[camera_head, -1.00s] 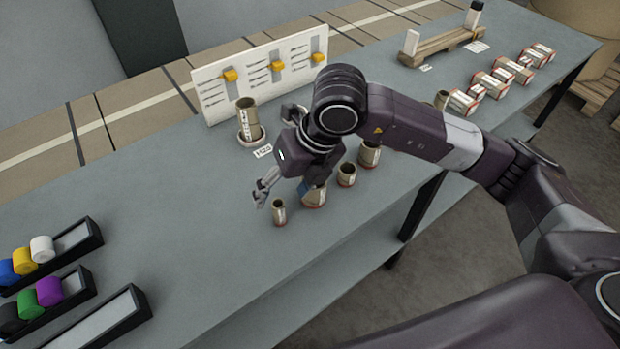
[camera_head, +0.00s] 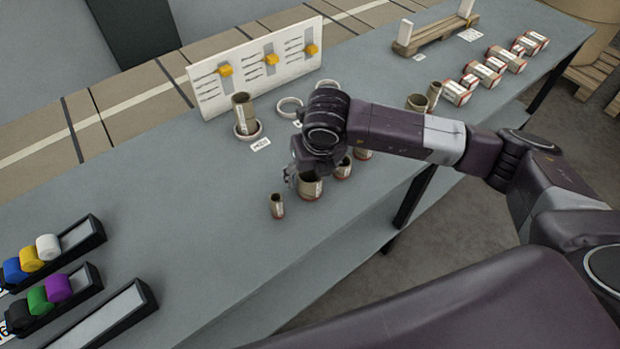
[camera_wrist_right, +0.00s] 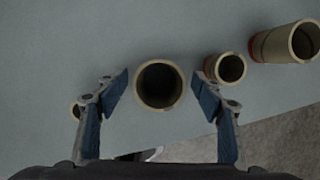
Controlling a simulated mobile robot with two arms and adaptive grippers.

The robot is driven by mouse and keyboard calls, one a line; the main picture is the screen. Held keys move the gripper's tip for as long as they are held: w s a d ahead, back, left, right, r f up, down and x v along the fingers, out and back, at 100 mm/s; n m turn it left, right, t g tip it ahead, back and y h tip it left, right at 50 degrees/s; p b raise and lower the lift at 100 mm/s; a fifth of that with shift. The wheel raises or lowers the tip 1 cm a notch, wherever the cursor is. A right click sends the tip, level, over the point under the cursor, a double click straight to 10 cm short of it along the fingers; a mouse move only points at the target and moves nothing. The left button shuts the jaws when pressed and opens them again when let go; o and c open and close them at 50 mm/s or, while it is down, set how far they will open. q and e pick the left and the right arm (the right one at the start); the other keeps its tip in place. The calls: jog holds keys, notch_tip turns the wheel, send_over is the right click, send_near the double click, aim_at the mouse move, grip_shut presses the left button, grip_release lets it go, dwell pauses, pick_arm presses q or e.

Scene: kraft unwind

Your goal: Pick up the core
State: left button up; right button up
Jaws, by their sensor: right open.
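Several brown cardboard cores with red lower ends stand upright on the grey table. A wide core (camera_head: 311,188) stands near the front edge, partly hidden by my right gripper (camera_head: 297,176), with a small thin core (camera_head: 277,206) to its left and another core (camera_head: 342,170) to its right. In the right wrist view, the wide core (camera_wrist_right: 160,85) is seen from above, between the two spread blue-padded fingers of the right gripper (camera_wrist_right: 161,82). The gripper is open with gaps on both sides of the core; its exact height is unclear. My left gripper is out of view.
A core (camera_head: 242,110) stands in a ring holder (camera_head: 247,136) before a white panel (camera_head: 257,68) with yellow sliders. Black trays (camera_head: 68,250) with coloured rolls lie at left. Red-and-white rolls (camera_head: 487,74) and a wooden stand (camera_head: 437,32) are at the back right.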

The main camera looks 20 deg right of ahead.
jog(key=shift+c, duration=0.6)
jog(key=c, duration=1)
jog(key=shift+c, duration=0.2)
